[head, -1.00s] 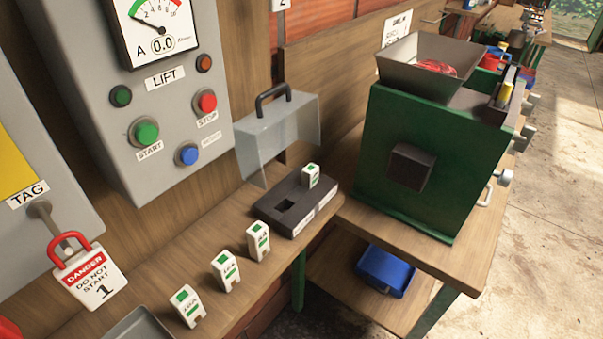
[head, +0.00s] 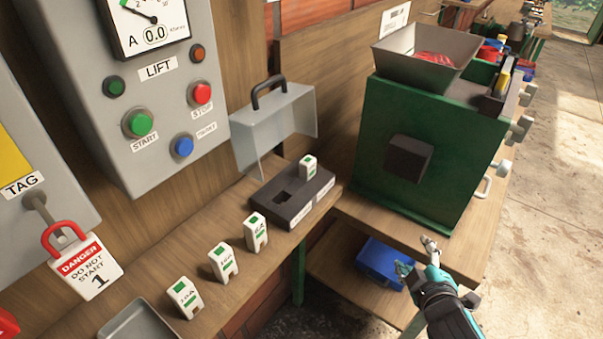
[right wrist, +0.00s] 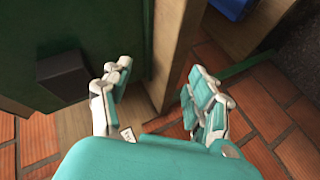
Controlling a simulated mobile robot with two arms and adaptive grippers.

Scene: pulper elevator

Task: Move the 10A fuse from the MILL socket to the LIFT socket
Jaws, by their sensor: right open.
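A dark fuse block (head: 283,212) sits on the wooden bench, with a label on its front that I cannot read. Its left socket (head: 284,197) looks empty. A white fuse with a green mark (head: 308,167) stands upright in its right socket; its rating is unreadable. A clear cover with a black handle (head: 275,130) is raised behind the block. My right gripper (head: 417,257) is open and empty, right of and apart from the block, near the lower shelf. Its spread fingers show in the right wrist view (right wrist: 160,88). My left gripper is out of view.
Several loose white fuses stand left of the block, including one marked 6A (head: 256,232). A grey tray (head: 137,322) lies at the bench's front left. A green machine with a hopper (head: 428,150) stands right. A blue bin (head: 380,262) is below. The LIFT panel (head: 160,120) hangs above.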

